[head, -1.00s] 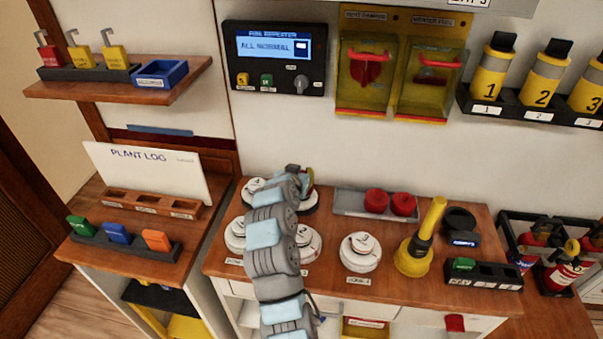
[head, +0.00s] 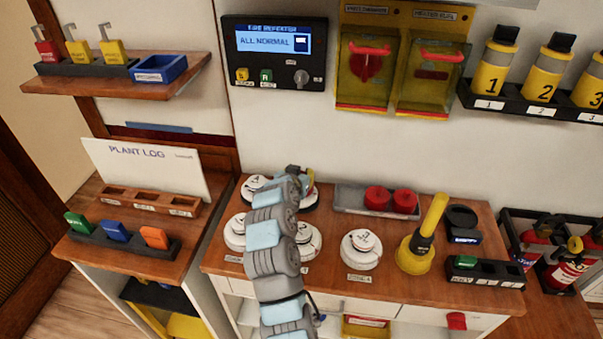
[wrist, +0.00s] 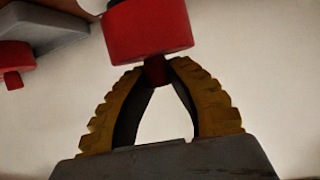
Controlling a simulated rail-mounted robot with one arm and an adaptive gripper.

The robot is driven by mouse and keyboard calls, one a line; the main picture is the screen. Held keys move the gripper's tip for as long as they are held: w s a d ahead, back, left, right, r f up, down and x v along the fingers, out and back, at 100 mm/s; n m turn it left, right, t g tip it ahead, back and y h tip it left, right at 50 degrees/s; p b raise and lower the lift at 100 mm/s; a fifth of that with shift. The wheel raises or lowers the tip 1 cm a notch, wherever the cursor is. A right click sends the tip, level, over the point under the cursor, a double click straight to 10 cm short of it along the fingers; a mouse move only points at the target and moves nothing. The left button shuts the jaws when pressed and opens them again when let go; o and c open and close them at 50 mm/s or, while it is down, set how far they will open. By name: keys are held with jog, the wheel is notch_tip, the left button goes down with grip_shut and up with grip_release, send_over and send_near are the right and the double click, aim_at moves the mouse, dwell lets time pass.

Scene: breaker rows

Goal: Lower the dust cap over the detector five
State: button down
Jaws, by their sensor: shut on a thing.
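My gripper (wrist: 157,68) is shut on the narrow red stem of a red dust cap (wrist: 147,25), whose wide part lies beyond the fingertips. In the head view my arm covers most of the gripper, and the held cap cannot be made out there. White round detectors stand on the wooden bench: one at the back left (head: 256,184), one at the front left (head: 236,232), one partly behind my arm (head: 308,242) and one to its right (head: 361,248). Another base is mostly hidden behind the gripper. The numbers are too small to tell which is detector five.
Two more red caps (head: 377,201) sit in a grey tray (head: 347,202) right of my gripper. A yellow plunger-like tool (head: 416,258), a black ring-shaped holder (head: 461,219) and a black slotted block (head: 485,275) stand farther right. The wall with the repeater panel (head: 275,53) rises behind.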

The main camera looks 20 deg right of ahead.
jog(key=shift+f+b, duration=0.55)
jog(key=shift+f, duration=0.15)
jog(key=c, duration=1)
grip_release()
jog(key=shift+o, duration=0.2)
jog(key=shift+s+r, duration=0.1)
jog(key=v, duration=1.2)
